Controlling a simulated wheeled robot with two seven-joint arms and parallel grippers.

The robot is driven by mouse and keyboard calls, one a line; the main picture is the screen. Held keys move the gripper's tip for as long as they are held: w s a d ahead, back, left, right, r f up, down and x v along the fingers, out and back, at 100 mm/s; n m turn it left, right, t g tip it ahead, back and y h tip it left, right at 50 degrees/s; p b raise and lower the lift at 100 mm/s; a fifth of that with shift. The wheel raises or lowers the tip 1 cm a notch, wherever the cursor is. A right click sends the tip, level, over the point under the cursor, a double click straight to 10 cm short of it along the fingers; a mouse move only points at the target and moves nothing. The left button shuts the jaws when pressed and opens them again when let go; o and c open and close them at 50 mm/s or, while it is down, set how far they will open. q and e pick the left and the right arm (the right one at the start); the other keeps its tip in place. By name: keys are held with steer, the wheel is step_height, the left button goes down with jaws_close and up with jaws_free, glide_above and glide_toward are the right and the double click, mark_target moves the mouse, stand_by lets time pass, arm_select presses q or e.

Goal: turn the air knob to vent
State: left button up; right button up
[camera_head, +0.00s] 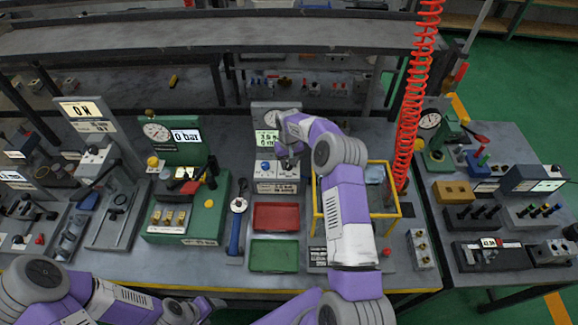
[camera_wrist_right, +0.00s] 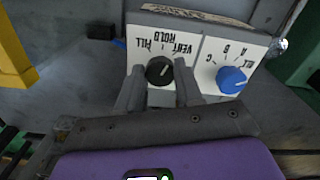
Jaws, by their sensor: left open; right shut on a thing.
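The air knob (camera_wrist_right: 159,71) is a black round knob with a pale pointer line. It sits on a white plate (camera_wrist_right: 150,48) marked FILL, HOLD and VENT, seen upside down in the right wrist view. The pointer line slants up and right there; I cannot tell surely which mark it meets. My right gripper (camera_wrist_right: 160,80) is shut on this knob, one finger on each side. In the head view my right gripper (camera_head: 289,163) is at the central panel and hides the knob. My left gripper (camera_head: 217,302) is open and empty at the bench's front edge.
A blue knob (camera_wrist_right: 231,80) on a second white plate stands close beside the right finger. A red tray (camera_head: 276,217) and a green tray (camera_head: 274,256) lie in front of the panel. A yellow frame (camera_head: 316,205) stands beside my right arm.

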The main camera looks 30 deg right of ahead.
steer(key=shift+m+b, duration=0.7)
steer(key=shift+m, duration=0.5)
steer(key=shift+m+b, duration=0.55)
steer(key=shift+m, duration=0.65)
steer(key=o, duration=1)
steer(key=shift+o, duration=0.2)
step_height(320, 180, up, 8)
steer(key=shift+f, duration=0.15)
